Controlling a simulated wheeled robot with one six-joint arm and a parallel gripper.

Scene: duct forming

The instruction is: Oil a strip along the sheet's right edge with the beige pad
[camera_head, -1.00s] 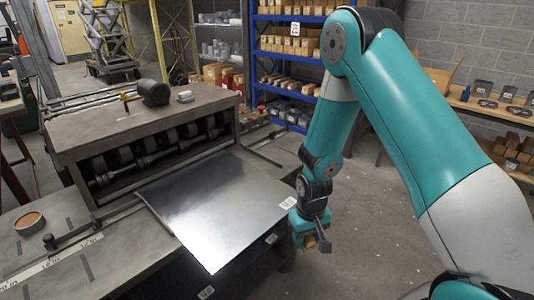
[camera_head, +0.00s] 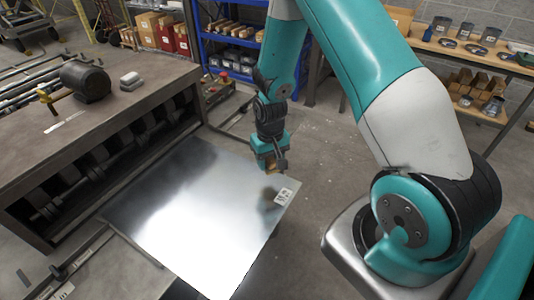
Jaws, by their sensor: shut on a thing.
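The metal sheet (camera_head: 185,220) lies flat in front of the roller machine, shiny and grey. A white label (camera_head: 283,196) sits at its right edge. My gripper (camera_head: 274,166) points down at the sheet's far right edge, just beyond the label. It is shut on a small tan block, the beige pad (camera_head: 269,162), mostly hidden by the gripper. A dark reflection of the gripper shows on the sheet below it. I cannot tell whether the pad touches the sheet.
The roller machine (camera_head: 100,120) stands along the sheet's left and far side, with a motor (camera_head: 86,82) and a pale block (camera_head: 130,81) on top. Blue shelving (camera_head: 232,44) stands behind. A wooden bench (camera_head: 455,55) is at the back right.

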